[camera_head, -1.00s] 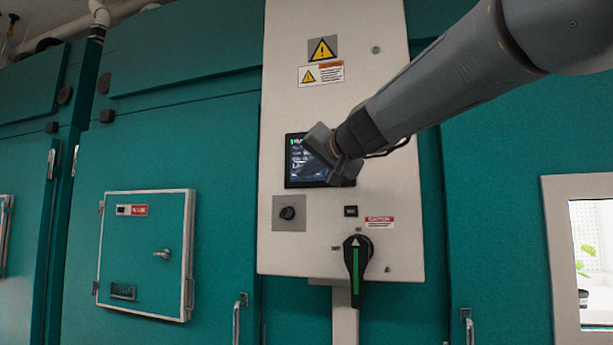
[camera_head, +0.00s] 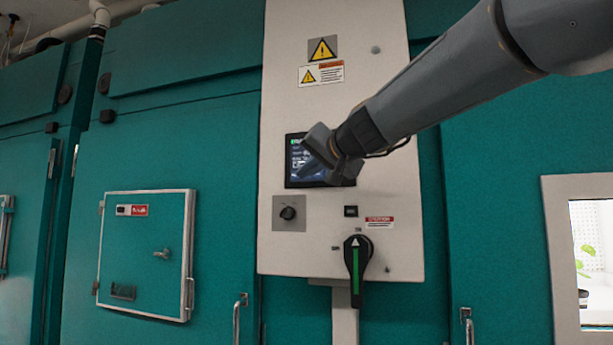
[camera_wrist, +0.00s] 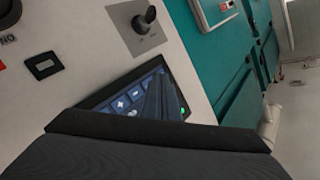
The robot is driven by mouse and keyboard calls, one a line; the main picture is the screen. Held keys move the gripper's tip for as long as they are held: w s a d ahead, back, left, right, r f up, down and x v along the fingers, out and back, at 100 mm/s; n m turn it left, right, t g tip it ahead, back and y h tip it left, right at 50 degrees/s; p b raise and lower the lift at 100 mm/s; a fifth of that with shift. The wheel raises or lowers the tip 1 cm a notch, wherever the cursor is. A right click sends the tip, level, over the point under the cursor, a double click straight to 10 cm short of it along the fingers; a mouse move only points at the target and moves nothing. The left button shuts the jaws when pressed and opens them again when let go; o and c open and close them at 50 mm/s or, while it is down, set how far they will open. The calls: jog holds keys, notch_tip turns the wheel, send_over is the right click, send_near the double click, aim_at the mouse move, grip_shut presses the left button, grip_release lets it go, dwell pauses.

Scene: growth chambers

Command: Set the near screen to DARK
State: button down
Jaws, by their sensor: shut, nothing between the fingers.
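The near screen (camera_head: 297,165) is a small dark touch panel on the white control panel, with a green mark at its top left and pale text that is too small to read. My gripper (camera_head: 318,150) is in front of it and hides its middle and right part. In the wrist view the screen (camera_wrist: 120,103) shows blue buttons, one with a plus sign, and a green spot by its edge. My shut, empty gripper (camera_wrist: 163,98) points at it there. I cannot tell whether the fingertips touch the glass.
The white control panel (camera_head: 390,255) carries a knob (camera_head: 288,213), a small black switch (camera_head: 351,211) and a black rotary handle (camera_head: 357,262) with a green stripe below the screen. A small teal hatch (camera_head: 145,250) is at left and a window (camera_head: 595,255) at right.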

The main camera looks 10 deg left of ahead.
jog(key=shift+w, duration=0.15)
jog(key=shift+w, duration=0.3)
jog(key=shift+w+d+b, duration=0.1)
jog(key=shift+w+b, duration=0.2)
jog(key=shift+b, duration=0.1)
dwell(0.5)
dwell(0.3)
jog(key=shift+s, duration=0.75)
jog(key=s, duration=0.5)
jog(key=shift+a, duration=0.25)
dwell(2.2)
